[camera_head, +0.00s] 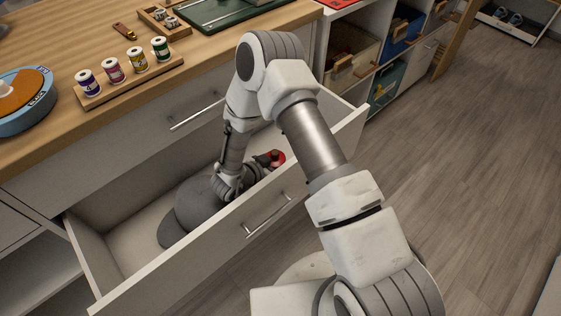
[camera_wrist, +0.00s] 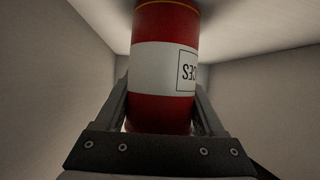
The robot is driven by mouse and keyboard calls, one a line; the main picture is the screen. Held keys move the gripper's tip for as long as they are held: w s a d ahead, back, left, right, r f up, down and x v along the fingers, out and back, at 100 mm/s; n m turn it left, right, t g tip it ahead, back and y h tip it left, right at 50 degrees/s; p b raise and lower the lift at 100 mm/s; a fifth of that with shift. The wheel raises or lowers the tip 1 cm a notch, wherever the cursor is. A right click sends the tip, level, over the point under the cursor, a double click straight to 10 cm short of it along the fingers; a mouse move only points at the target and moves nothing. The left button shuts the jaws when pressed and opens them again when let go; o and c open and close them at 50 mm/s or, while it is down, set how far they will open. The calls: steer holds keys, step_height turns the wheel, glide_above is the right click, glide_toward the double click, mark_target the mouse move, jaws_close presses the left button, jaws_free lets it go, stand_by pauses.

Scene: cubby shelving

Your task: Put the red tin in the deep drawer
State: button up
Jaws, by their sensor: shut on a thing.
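The red tin (camera_wrist: 162,108) with a white label band fills the middle of the wrist view, between the two fingers of my gripper (camera_wrist: 162,115). My gripper is shut on the tin. In the head view a small red part of the tin (camera_head: 278,157) shows beside my gripper (camera_head: 262,163), inside the deep drawer (camera_head: 131,231). The drawer is pulled open and pale inside. The wrist view shows pale drawer walls around the tin. Whether the tin touches the drawer floor cannot be told. My arm hides part of the drawer.
A dark grey cap (camera_head: 188,212) lies in the drawer left of my gripper. A shut drawer (camera_head: 130,140) is above it.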

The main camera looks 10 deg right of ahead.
steer(key=shift+f, duration=0.15)
steer(key=o, duration=1.4)
steer(key=shift+r, duration=0.3)
steer(key=p+v, duration=0.4)
steer(key=v, duration=0.8)
steer(key=shift+f, duration=0.1)
